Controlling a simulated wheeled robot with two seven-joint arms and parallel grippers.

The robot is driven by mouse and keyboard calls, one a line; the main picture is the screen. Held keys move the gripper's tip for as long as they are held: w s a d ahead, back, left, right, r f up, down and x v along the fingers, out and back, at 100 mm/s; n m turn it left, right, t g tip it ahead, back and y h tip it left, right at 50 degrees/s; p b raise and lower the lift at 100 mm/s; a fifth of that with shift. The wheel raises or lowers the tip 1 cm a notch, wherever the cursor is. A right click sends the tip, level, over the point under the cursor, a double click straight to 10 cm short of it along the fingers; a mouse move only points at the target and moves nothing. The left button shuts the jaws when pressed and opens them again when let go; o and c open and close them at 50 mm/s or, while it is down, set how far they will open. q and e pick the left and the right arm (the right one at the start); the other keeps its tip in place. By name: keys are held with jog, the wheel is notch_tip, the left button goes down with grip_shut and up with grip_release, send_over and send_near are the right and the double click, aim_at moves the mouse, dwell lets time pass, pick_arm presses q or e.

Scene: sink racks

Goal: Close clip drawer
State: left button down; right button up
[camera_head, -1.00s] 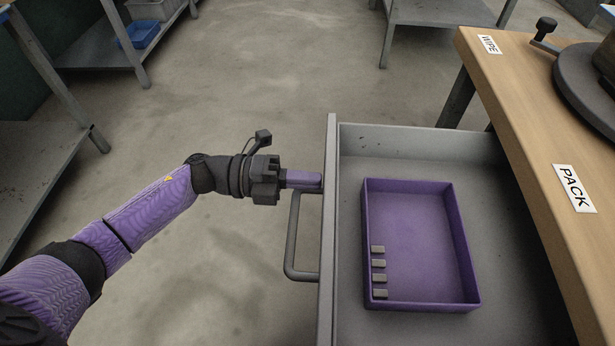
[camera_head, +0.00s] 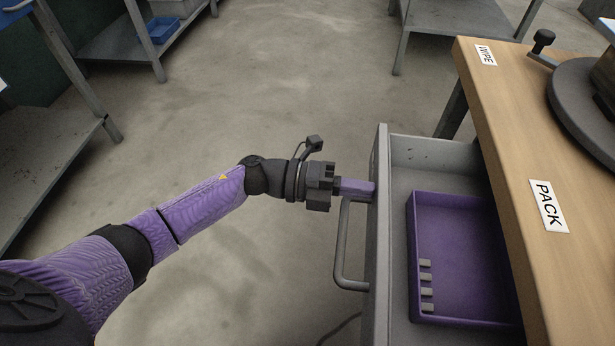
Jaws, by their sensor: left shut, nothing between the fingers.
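A grey drawer (camera_head: 398,296) stands partly open from under the wooden worktop. Its front panel (camera_head: 379,230) faces left and bears a grey bar handle (camera_head: 341,245). A purple tray (camera_head: 411,250) lies inside, with several small grey clips (camera_head: 427,292) in a row along its left side. The tray's right part is hidden under the worktop. My left gripper (camera_head: 370,188) is shut and empty, its fingertips at the outer face of the drawer front, just above the handle. My right gripper is not in view.
The wooden worktop (camera_head: 505,130) carries PACK (camera_head: 548,206) and WIPE (camera_head: 486,55) labels and a dark round turntable (camera_head: 585,95). Metal shelves (camera_head: 60,160) stand at the left and back. The floor (camera_head: 290,80) between is clear.

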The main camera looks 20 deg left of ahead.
pick_arm(q)
jog(key=x, duration=0.5)
jog(key=b+x, duration=0.1)
jog(key=x, duration=0.9)
jog(key=shift+w+d+f+b, duration=0.1)
jog(key=shift+w+d+b, duration=0.05)
jog(key=shift+d+b, duration=0.2)
jog(key=shift+w+d, duration=0.1)
jog(key=shift+d, duration=0.35)
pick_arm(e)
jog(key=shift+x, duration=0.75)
pick_arm(q)
jog(key=shift+r, duration=0.25)
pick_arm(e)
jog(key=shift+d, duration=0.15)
